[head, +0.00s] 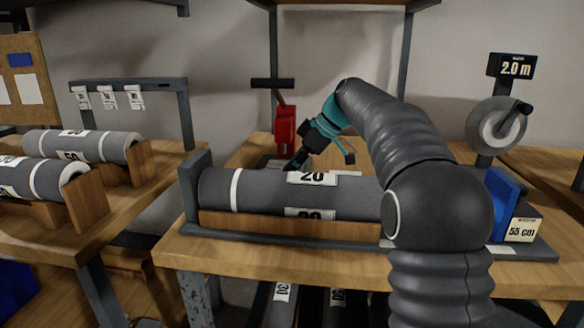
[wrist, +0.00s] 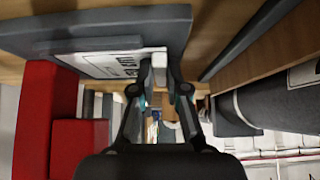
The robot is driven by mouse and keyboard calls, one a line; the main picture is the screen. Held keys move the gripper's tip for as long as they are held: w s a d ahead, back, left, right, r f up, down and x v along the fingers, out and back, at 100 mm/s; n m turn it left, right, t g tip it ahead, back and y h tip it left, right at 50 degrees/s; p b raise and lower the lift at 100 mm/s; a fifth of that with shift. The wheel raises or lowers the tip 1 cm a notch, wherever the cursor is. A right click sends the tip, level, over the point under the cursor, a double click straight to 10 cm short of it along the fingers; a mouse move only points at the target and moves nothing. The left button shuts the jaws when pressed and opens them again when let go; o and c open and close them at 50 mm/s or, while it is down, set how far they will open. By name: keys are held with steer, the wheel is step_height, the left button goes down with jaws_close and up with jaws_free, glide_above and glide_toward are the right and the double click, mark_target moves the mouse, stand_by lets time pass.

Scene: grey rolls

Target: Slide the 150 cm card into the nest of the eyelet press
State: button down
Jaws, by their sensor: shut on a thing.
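The eyelet press (head: 285,128) is red with a black handle and stands at the back of the bench behind the grey roll. Its red body (wrist: 45,110) also fills the left of the wrist view, beside a dark grey base plate (wrist: 60,32). My gripper (head: 293,164) is low beside the press. In the wrist view, my fingers (wrist: 157,62) are shut on the edge of a white card (wrist: 105,64). Printing ending in "cm" shows; the number is unreadable. The card lies flat against or just over the plate; I cannot tell whether it is in the nest.
A grey roll marked 20 (head: 265,190) lies in a wooden cradle in front of the press. A blue block (head: 503,203) and a "55 cm" label (head: 522,229) are at the right. Several cards hang on a rack (head: 130,84) at the left. More rolls (head: 80,145) lie on the left bench.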

steer(key=c, duration=1.1)
jaws_free()
